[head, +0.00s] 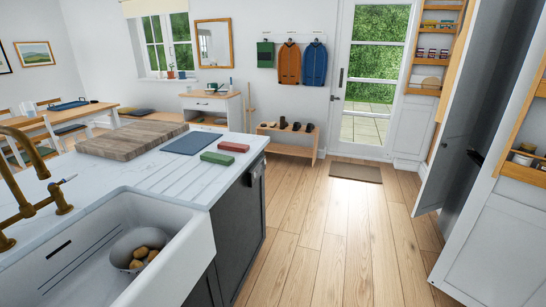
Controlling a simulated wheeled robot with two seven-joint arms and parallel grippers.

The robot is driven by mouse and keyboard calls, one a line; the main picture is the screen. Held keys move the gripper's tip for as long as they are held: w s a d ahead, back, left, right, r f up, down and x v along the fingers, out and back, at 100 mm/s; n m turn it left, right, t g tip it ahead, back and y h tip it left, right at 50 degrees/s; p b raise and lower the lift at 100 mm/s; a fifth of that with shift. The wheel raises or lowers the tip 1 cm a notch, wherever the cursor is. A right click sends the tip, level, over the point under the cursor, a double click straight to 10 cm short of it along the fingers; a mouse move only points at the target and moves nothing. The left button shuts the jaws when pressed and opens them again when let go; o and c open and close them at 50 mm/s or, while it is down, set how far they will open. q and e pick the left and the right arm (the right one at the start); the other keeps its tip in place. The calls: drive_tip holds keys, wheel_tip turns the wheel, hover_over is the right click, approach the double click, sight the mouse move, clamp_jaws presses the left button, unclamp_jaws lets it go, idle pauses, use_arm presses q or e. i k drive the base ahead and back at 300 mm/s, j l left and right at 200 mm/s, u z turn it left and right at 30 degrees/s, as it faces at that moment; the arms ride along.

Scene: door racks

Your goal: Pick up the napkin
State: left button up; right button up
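I cannot make out a napkin for certain. A flat dark blue-grey piece (195,142) lies on the white counter, right of the wooden cutting board, and may be a cloth or a mat. A red block (233,146) and a green block (217,158) lie in front of it to the right, near the counter's edge. They look like sponges or folded cloths. Neither of my grippers is in view.
A white sink (195,255) at the lower left holds a grey bowl (122,247) with potatoes. A brass tap (35,185) stands beside it. The wooden cutting board (130,139) is on the counter (120,173).

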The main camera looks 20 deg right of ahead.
sight(216, 158)
drive_tip(key=z, duration=0.2)
drive_tip(key=i+l+u, duration=0.1)
drive_tip(key=u, duration=0.4)
drive_tip(key=i+l+u, duration=0.1)
drive_tip(key=l+u, duration=0.2)
drive_tip(key=u, duration=0.2)
drive_tip(key=l+u, duration=0.25)
drive_tip(key=u, duration=0.25)
drive_tip(key=l+u, duration=0.3)
drive_tip(key=u, duration=0.2)
